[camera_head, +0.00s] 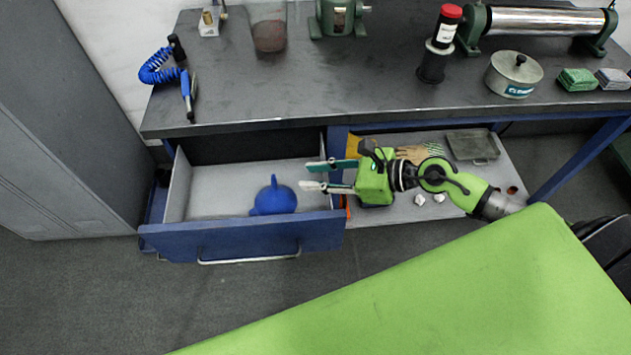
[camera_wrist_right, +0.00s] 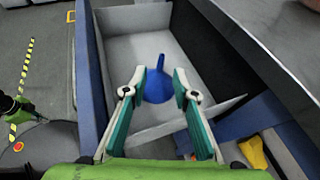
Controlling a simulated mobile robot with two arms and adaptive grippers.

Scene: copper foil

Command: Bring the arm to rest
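My right gripper (camera_head: 318,176) reaches in from the right in the head view, at the right edge of the open drawer (camera_head: 206,196). Its two fingers are apart with nothing between them, pointing left toward a blue bulb-shaped object with a spout (camera_head: 275,197). The blue object rests on the drawer's floor, apart from the fingers. In the right wrist view the fingers (camera_wrist_right: 159,76) are spread, and the blue object (camera_wrist_right: 158,84) shows beyond and between them inside the drawer.
A dark workbench (camera_head: 330,75) stands above the drawer, with a red-capped bottle (camera_head: 446,27), a metal pot (camera_head: 512,75) and a blue coiled hose (camera_head: 158,68) on it. A lower shelf (camera_head: 400,211) holds gloves (camera_head: 418,152) and a grey tray (camera_head: 473,147).

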